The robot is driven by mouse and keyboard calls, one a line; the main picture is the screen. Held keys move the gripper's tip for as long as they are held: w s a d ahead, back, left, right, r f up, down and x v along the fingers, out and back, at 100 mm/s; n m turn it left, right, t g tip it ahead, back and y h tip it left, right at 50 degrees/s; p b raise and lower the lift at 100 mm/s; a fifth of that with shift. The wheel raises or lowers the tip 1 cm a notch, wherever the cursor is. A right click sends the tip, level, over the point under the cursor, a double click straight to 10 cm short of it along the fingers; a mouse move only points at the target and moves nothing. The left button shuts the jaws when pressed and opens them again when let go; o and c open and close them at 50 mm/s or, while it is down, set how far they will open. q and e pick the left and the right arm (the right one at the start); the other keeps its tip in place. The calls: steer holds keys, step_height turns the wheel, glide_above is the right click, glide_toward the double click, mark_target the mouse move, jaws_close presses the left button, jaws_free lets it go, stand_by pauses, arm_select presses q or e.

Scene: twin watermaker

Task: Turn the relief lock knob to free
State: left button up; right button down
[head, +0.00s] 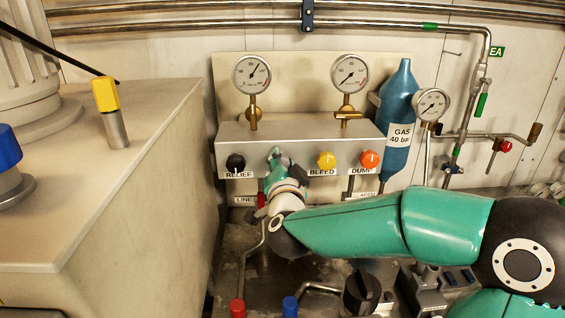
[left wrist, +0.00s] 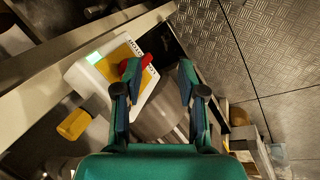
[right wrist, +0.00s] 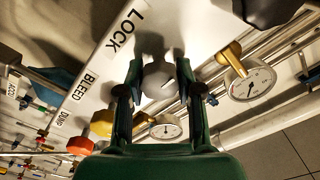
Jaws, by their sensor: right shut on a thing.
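The relief lock knob (right wrist: 158,82) is a small grey knob beside the printed word LOCK in the right wrist view. My right gripper (right wrist: 156,75) is shut on it, with one finger on each side. In the head view my right gripper (head: 276,158) reaches the front of the grey panel between the black RELIEF knob (head: 235,162) and the yellow BLEED knob (head: 326,160), and hides the lock knob and its label there. I cannot tell which way the lock knob points. My left gripper (left wrist: 158,75) is open, its fingers apart; it is outside the head view.
An orange DUMP knob (head: 370,159) sits right of BLEED. Gauges (head: 251,75) stand above the panel (head: 300,134), with a blue gas bottle (head: 397,110) at its right. A red part (left wrist: 131,66) and a white-and-yellow box (left wrist: 110,70) lie near my left fingers.

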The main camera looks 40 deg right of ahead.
steer(key=c, duration=0.8)
jaws_free()
steer(key=shift+f, duration=0.3)
steer(key=shift+o, duration=0.3)
steer(key=shift+r, duration=0.1)
steer(key=v, duration=1.2)
